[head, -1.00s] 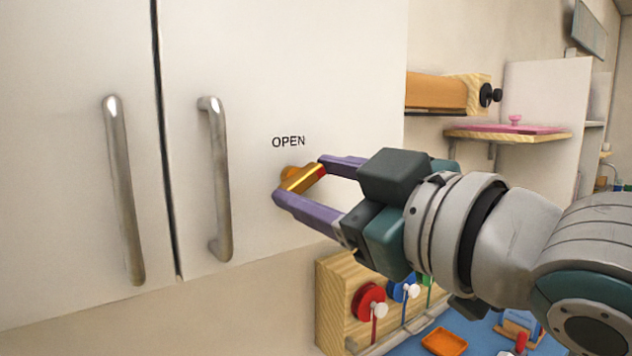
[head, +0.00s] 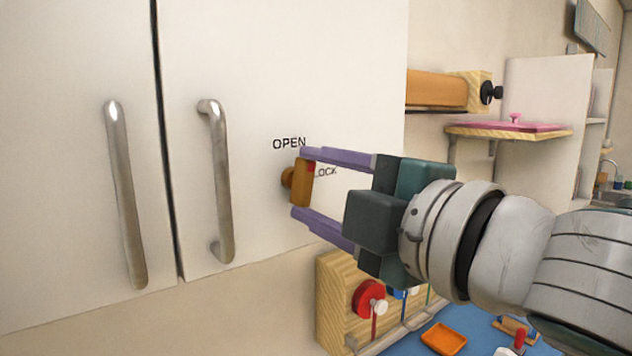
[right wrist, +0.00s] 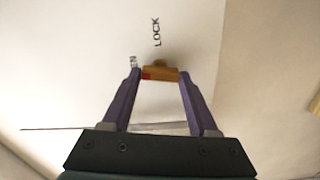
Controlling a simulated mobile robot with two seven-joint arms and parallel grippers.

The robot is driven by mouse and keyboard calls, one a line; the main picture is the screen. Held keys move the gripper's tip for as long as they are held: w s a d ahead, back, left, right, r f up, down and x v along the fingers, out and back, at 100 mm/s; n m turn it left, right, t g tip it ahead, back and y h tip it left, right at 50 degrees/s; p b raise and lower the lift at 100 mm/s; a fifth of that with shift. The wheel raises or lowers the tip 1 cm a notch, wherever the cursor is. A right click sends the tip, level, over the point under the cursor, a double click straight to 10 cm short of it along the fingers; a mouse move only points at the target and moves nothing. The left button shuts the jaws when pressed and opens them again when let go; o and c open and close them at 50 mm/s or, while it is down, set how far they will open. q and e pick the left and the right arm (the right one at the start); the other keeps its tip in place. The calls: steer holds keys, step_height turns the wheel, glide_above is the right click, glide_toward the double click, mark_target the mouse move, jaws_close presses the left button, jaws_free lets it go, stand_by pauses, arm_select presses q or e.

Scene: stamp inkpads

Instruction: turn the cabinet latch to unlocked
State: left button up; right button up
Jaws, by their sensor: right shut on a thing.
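The cabinet latch (head: 301,186) is a small golden-brown bar on a round knob on the white cabinet door (head: 340,60). In the head view it stands nearly upright, its red mark at the upper end, just below the word OPEN (head: 289,143). The word LOCK (head: 325,172) shows to its right. My right gripper (head: 301,182) is shut on the latch, one purple finger at its upper end and one at its lower end. In the right wrist view the latch (right wrist: 161,74) spans between the fingertips. My left gripper is not in view.
Two metal handles (head: 217,180) stand on the doors left of the latch, with a dark gap between the doors. Below right is a wooden board with a red disc (head: 368,299) and an orange tray (head: 443,338) on a blue surface. A pink-topped shelf (head: 510,128) sticks out at right.

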steer(key=shift+n, duration=1.1)
steer(key=o, duration=1.4)
